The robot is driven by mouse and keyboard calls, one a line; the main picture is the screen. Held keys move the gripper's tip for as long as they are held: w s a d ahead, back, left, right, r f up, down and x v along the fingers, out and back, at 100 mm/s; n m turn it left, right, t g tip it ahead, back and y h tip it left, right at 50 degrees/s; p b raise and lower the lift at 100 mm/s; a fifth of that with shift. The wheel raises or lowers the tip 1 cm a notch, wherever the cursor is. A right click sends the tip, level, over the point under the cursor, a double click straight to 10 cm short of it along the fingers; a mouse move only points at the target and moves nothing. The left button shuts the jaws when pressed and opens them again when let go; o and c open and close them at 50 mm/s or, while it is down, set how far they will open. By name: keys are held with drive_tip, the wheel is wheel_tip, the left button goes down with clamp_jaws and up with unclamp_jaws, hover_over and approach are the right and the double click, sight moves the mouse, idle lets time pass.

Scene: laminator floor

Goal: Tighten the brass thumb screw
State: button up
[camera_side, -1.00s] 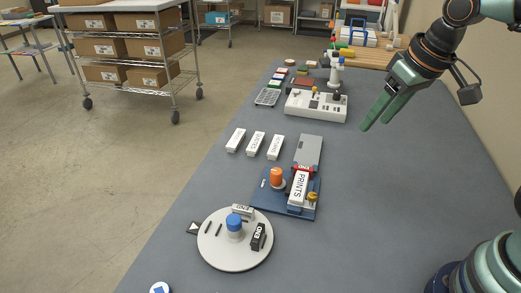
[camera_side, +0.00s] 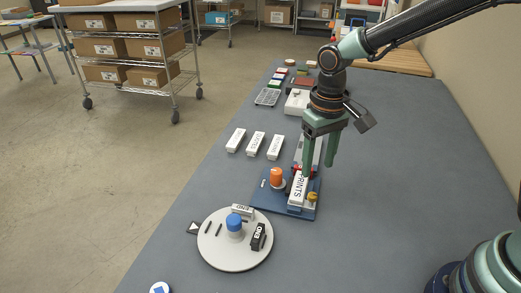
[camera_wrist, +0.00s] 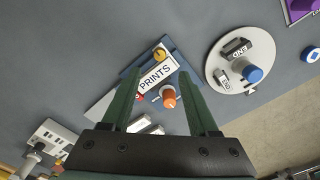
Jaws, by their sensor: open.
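The brass thumb screw (camera_side: 313,197) is a small yellow knob at the near right corner of a blue fixture (camera_side: 268,199). It also shows in the wrist view (camera_wrist: 160,54), beyond the fingertips. A white block marked PRINTS (camera_side: 298,188) lies on the fixture beside the screw. An orange knob (camera_side: 276,176) stands at the fixture's left side. My gripper (camera_side: 318,170) is open and empty, fingers pointing down, and appears above the fixture's far part. In the wrist view (camera_wrist: 158,74) the PRINTS block and orange knob show between the fingers. The fingers hide part of the red clamp.
A round grey turntable (camera_side: 222,257) with a blue knob (camera_side: 234,222) and END blocks stands nearer the camera. A white device (camera_side: 297,103) stands behind. The table's right side is clear.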

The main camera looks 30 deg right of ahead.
sight(313, 195)
wheel_tip(313, 195, down, 8)
drive_tip(key=shift+f, duration=0.25)
clamp_jaws()
